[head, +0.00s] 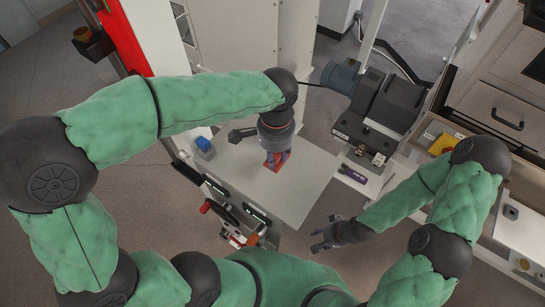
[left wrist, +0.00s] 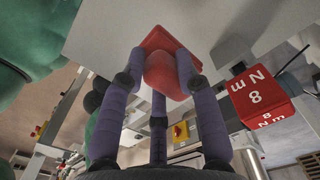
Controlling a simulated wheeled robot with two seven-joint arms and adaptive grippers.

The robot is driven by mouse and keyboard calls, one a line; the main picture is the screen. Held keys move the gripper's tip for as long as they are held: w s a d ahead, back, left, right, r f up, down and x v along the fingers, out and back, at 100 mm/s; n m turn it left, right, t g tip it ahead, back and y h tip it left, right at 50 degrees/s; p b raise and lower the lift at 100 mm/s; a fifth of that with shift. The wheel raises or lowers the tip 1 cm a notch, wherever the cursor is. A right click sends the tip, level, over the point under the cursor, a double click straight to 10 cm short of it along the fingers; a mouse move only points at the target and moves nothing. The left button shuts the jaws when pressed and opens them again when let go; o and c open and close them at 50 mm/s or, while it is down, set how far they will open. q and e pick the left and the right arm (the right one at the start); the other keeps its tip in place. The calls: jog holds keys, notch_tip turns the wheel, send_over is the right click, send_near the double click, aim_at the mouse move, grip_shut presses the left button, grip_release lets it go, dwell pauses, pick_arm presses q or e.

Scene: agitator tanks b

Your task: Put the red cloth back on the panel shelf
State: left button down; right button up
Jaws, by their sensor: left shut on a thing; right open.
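The red cloth (head: 274,166) is a small bunched red piece under my left gripper (head: 275,157), over the pale flat top (head: 305,193) of the panel unit. In the left wrist view the cloth (left wrist: 163,68) is pinched between the purple fingers of my left gripper (left wrist: 158,80), close to the pale surface (left wrist: 230,25). I cannot tell whether the cloth touches that surface. My right gripper (head: 328,236) is open and empty, low beside the panel unit's right front side.
A blue-capped container (head: 204,146) stands at the top's left edge. A dark motor (head: 385,105) stands behind right, with a purple item (head: 352,174) near it. A yellow item (head: 441,144) lies in a tray at right. A red block marked 8 Nm (left wrist: 262,98) shows in the wrist view.

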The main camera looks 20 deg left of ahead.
pick_arm(q)
jog(key=shift+w+a+f, duration=0.3)
jog(key=shift+w+f, duration=0.1)
jog(key=shift+f, duration=0.15)
jog(key=shift+w+a+f, duration=0.25)
jog(key=shift+w+f, duration=0.1)
jog(key=shift+f, duration=0.2)
jog(key=shift+w+f, duration=0.15)
jog(key=shift+f, duration=1.6)
jog(key=shift+f, duration=0.2)
jog(key=c, duration=0.9)
grip_release()
notch_tip(320, 180, up, 12)
jog(key=shift+r, duration=0.2)
